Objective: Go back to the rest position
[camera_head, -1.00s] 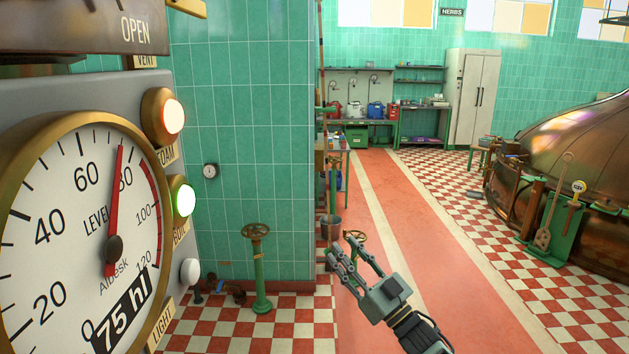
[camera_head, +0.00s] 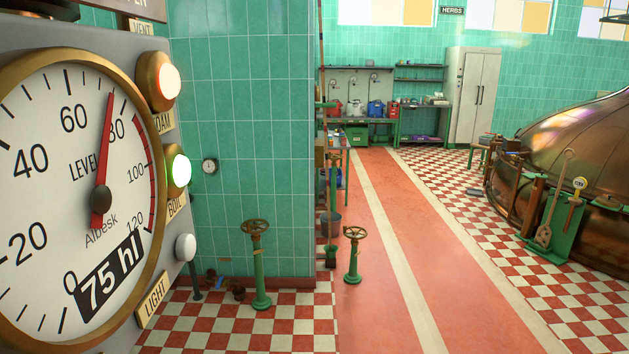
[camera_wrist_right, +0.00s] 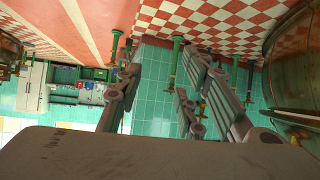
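My right gripper (camera_wrist_right: 160,88) shows only in the right wrist view. Its grey fingers stand apart with a clear gap between them, and I see nothing held. Behind the gap are the green tiled wall and a green valve post, both apart from the fingers. No gripper or arm shows in the head view. My left gripper is in neither view.
A panel with a large level gauge (camera_head: 70,190) and lamps is close at left. Two green valve posts (camera_head: 260,270) (camera_head: 353,258) stand by the tiled wall corner. A copper kettle (camera_head: 580,160) is at right. The red walkway (camera_head: 420,250) between is clear.

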